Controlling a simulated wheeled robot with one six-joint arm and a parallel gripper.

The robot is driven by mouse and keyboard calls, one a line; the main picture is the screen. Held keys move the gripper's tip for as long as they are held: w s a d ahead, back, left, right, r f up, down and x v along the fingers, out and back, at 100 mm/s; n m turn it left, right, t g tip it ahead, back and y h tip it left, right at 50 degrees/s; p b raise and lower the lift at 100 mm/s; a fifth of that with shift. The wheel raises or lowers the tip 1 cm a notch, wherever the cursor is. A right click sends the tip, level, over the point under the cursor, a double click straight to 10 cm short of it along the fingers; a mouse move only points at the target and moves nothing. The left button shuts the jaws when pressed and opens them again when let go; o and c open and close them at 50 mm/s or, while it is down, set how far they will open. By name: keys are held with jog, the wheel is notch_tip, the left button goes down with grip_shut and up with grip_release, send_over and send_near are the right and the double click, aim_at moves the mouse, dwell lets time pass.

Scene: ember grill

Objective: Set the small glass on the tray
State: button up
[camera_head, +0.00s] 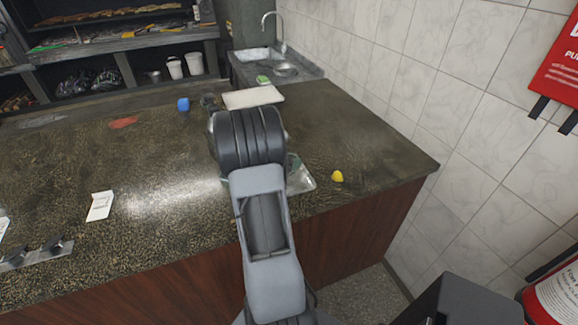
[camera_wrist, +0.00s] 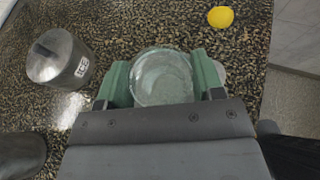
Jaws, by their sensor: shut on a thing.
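My gripper (camera_wrist: 163,82) has green fingers and is shut on the small glass (camera_wrist: 162,76), a clear round glass seen from above in the wrist view. Whether the glass touches anything below cannot be told. In the head view my arm hides most of the gripper and the glass. A pale, shiny flat piece (camera_head: 301,181), perhaps the tray, shows just right of my arm on the counter. In the wrist view only a small pale patch shows beside the right finger, perhaps the same piece. The rest is hidden.
A metal ice bucket (camera_wrist: 61,57) stands left of my gripper in the wrist view. A yellow lemon (camera_head: 337,176) lies near the right end of the counter (camera_head: 375,150). A white board (camera_head: 253,97) and a blue cup (camera_head: 183,104) are farther back. The counter's left middle is mostly clear.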

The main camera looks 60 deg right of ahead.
jog(key=shift+d+f, duration=0.2)
jog(key=shift+f, duration=0.05)
notch_tip(320, 180, down, 2)
jog(key=shift+w+f+p, duration=0.1)
jog(key=shift+p, duration=0.35)
jog(key=shift+f, duration=0.5)
jog(key=shift+f, duration=0.2)
jog(key=o, duration=1)
